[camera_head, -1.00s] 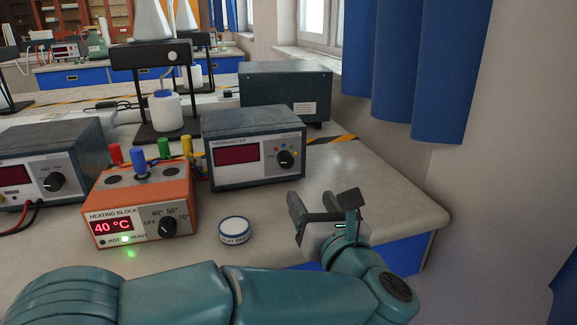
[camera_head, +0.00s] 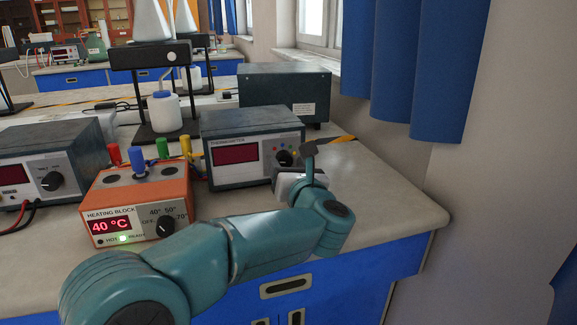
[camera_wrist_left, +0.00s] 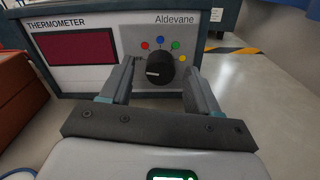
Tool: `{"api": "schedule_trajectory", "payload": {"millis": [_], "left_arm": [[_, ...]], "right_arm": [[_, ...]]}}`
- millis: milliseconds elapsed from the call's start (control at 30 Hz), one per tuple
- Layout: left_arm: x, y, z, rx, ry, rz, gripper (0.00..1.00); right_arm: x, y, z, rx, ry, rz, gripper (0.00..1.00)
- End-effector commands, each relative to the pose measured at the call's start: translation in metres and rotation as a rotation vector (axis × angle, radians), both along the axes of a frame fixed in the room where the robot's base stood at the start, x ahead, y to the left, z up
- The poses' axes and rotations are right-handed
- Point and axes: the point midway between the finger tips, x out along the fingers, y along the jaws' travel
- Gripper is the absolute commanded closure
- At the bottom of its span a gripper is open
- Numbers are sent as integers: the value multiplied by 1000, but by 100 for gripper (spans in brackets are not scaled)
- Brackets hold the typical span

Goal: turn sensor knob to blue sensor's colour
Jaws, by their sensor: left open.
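The thermometer (camera_head: 238,132) stands on the bench with a dark red, blank display. Its black sensor knob (camera_head: 284,158) also shows in the left wrist view (camera_wrist_left: 159,68), with red, blue, green and yellow dots around its upper side. The knob's white mark lies toward the left, and I cannot tell that it meets any dot. My left gripper (camera_wrist_left: 164,84) is open in front of the knob, one finger on each side; contact is unclear. The blue sensor (camera_head: 137,159) stands upright in the orange heating block (camera_head: 117,204), which reads 40 °C.
Red, green and yellow sensors stand behind the heating block. A grey power unit (camera_head: 45,160) is at the left. A bottle on a stand (camera_head: 164,112) and a dark box (camera_head: 285,92) are behind the thermometer. The bench top at the right is clear.

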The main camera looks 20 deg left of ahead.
Motion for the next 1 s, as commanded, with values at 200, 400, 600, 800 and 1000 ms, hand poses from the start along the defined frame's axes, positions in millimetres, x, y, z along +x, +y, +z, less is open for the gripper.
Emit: {"api": "schedule_trajectory", "payload": {"millis": [200, 400, 600, 800, 1000], "left_arm": [[0, 0, 0, 0, 0, 0, 91], [-1, 0, 0, 4, 3, 0, 95], [0, 0, 0, 45, 32, 0, 95], [0, -1, 1, 148, 101, 0, 95], [0, -1, 2, 299, 203, 0, 95]], "right_arm": [[0, 0, 0, 0, 0, 0, 57], [0, 0, 0, 0, 0, 0, 57], [0, 0, 2, 0, 1, 1, 57], [-1, 1, 6, 1, 2, 5, 57], [-3, 2, 12, 2, 5, 10, 57]]}}
